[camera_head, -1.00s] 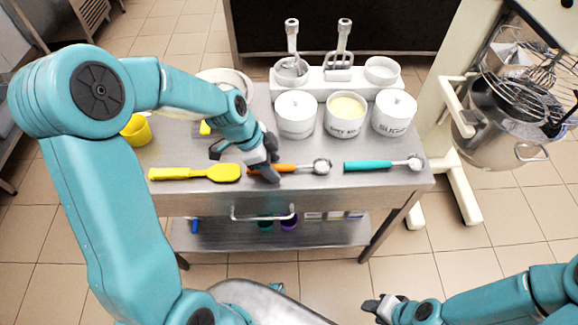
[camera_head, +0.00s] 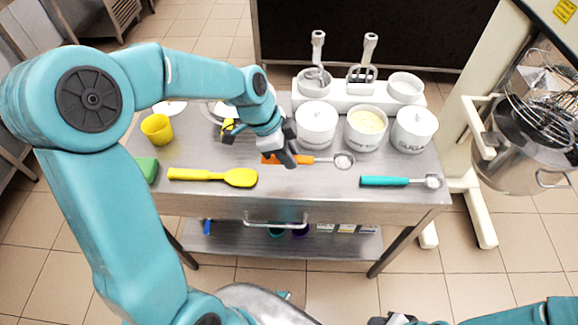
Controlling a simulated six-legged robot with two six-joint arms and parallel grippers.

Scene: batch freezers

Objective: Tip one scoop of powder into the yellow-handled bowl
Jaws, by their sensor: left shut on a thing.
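My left gripper (camera_head: 287,158) is shut on the orange handle (camera_head: 306,159) of a metal scoop, whose round cup (camera_head: 343,160) points right, seemingly a little above the table. I cannot make out powder in the cup. An open white jar (camera_head: 366,121) labelled DRY MILK holds pale yellow powder, behind and right of the scoop. The yellow-handled bowl (camera_head: 229,128) stands behind my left forearm, which hides most of it; its yellow handle and part of its rim show. My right gripper (camera_head: 390,320) is barely in view at the bottom edge.
A yellow spatula (camera_head: 241,177), teal scoop (camera_head: 385,181), yellow cup (camera_head: 157,129) and green item (camera_head: 147,168) lie on the steel table. A mixer bowl (camera_head: 520,160) stands at right.

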